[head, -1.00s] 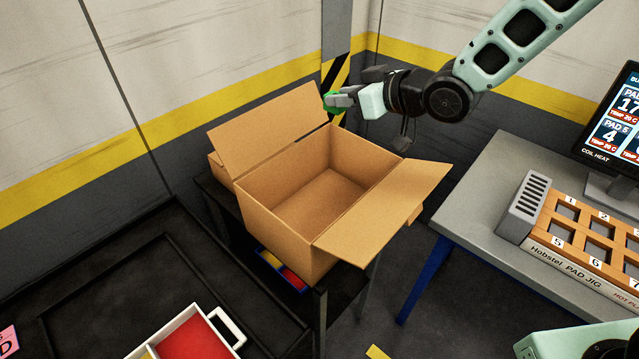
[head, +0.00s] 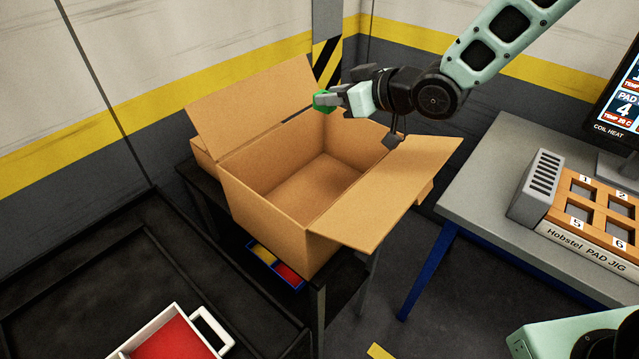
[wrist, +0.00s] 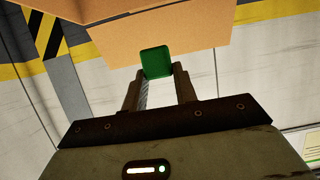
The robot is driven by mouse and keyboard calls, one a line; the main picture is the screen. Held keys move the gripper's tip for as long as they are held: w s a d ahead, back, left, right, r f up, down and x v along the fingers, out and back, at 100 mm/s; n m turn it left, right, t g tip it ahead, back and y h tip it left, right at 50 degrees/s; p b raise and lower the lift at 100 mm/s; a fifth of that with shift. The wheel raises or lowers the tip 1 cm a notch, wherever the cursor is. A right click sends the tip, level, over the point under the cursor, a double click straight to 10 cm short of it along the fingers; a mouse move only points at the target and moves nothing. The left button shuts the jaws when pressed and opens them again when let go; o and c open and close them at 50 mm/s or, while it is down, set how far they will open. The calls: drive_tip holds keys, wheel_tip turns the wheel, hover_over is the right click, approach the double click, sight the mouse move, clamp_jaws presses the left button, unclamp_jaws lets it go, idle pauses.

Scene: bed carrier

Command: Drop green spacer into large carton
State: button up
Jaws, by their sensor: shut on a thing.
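The green spacer (head: 324,100) is a small green block held at the tips of my gripper (head: 331,99). In the wrist view the spacer (wrist: 156,62) sits between the two finger ends, with the jaws (wrist: 160,72) shut on it. The large carton (head: 266,217) is an open brown cardboard box with its flaps spread and an empty-looking inside. In the head view my gripper and the spacer show near the carton's back rim, by the raised left flap. I cannot tell exactly how high they are above it.
The carton stands on a dark table (head: 345,283), with a tray of coloured compartments (head: 275,264) below it. A grey bench (head: 492,187) with an orange pad jig (head: 600,214) and a monitor (head: 625,115) is at the right. A white-rimmed red tray (head: 172,338) lies at the front left.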

wheel_tip(320, 180, down, 6)
drive_tip(key=b, duration=0.4)
drive_tip(key=shift+r, duration=0.1)
drive_tip(key=o, duration=1)
drive_tip(key=shift+o, duration=0.2)
drive_tip(key=shift+d, duration=0.1)
drive_tip(key=b+v, duration=0.2)
drive_tip(key=v, duration=1.5)
drive_tip(key=shift+s+r+b, duration=0.15)
drive_tip(key=shift+s+b, duration=0.05)
drive_tip(key=shift+b, duration=0.2)
